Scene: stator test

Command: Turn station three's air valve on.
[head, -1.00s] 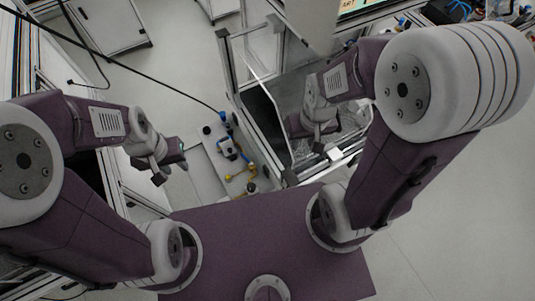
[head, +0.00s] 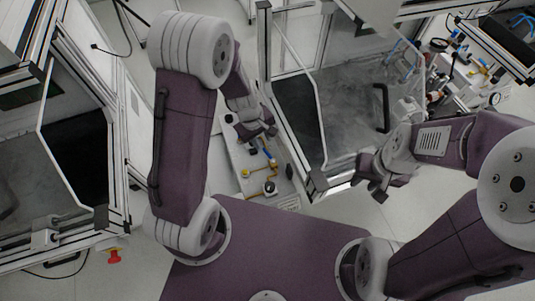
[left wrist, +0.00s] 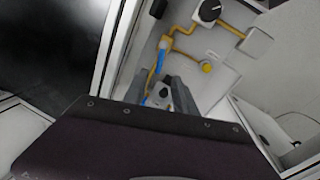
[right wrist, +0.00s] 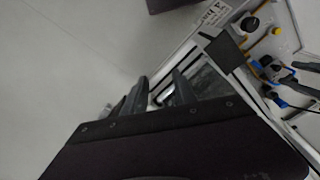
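A pale panel (head: 283,181) with yellow pipes, black round knobs and a blue part (head: 267,156) lies between my arms in the head view. I cannot tell for sure which part is the air valve. My left gripper (head: 266,132) is over the panel's far end. In the left wrist view its two fingers (left wrist: 168,90) are apart, pointing at the panel near the blue part (left wrist: 159,60); contact is unclear. A large black knob (left wrist: 209,10) and a yellow button (left wrist: 207,67) show there. My right gripper (head: 372,188) is open and empty, right of the panel.
A metal-framed enclosure with clear walls (head: 318,120) stands right of the panel, and another frame (head: 122,150) stands at the left. A cluttered bench (head: 470,85) is at the upper right. A small label (right wrist: 213,14) sits on the panel's edge. Open floor (head: 425,215) is at the lower right.

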